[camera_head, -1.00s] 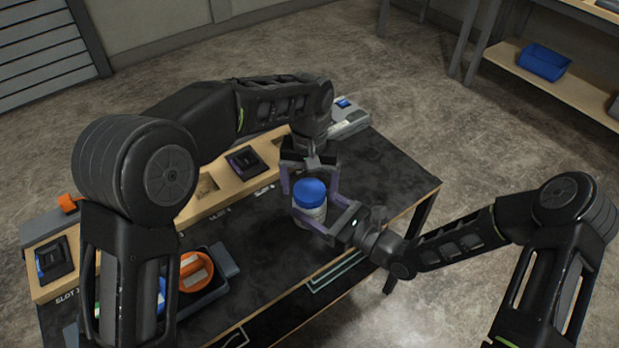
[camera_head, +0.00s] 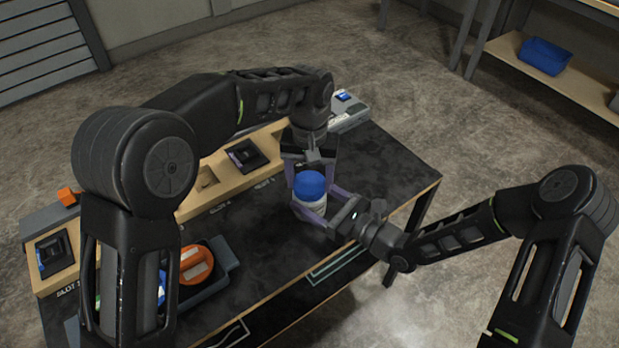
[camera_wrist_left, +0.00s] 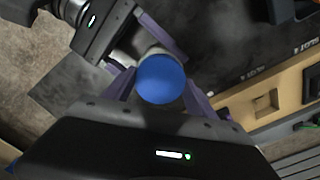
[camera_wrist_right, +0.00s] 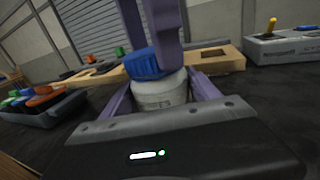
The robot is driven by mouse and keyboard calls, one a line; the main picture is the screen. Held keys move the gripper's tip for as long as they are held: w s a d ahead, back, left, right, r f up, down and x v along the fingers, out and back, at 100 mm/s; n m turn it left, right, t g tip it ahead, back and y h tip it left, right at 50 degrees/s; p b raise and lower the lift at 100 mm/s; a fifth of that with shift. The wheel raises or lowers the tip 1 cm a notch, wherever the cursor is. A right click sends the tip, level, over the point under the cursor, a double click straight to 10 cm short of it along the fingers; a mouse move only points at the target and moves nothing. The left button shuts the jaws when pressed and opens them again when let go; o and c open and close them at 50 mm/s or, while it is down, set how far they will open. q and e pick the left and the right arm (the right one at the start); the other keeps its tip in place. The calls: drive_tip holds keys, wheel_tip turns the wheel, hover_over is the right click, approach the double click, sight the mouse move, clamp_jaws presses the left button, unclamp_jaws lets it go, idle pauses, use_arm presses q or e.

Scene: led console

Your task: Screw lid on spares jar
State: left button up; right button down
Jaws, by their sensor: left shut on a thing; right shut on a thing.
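The blue lid (camera_head: 310,184) sits on top of the spares jar (camera_head: 309,209), a pale jar standing on the dark table. In the right wrist view the lid (camera_wrist_right: 148,63) looks slightly tilted on the jar (camera_wrist_right: 160,93). My left gripper (camera_head: 308,182) comes from above with its fingers shut on the lid; in the left wrist view the lid (camera_wrist_left: 161,79) lies between its fingers. My right gripper (camera_head: 318,208) is shut around the jar's body from the right. Whether the threads are engaged is hidden.
A wooden slotted rack (camera_head: 225,180) runs along the table's back edge, with a grey device (camera_head: 348,112) at its right end. The table right of the jar is clear.

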use_arm(q)
drive_tip(key=o, duration=1.6)
drive_tip(key=shift+c, duration=0.2)
drive_tip(key=shift+r, duration=0.1)
wheel_tip(320, 180, up, 7)
drive_tip(key=shift+r, duration=0.2)
use_arm(e)
drive_tip(key=shift+c, duration=0.6)
unclamp_jaws()
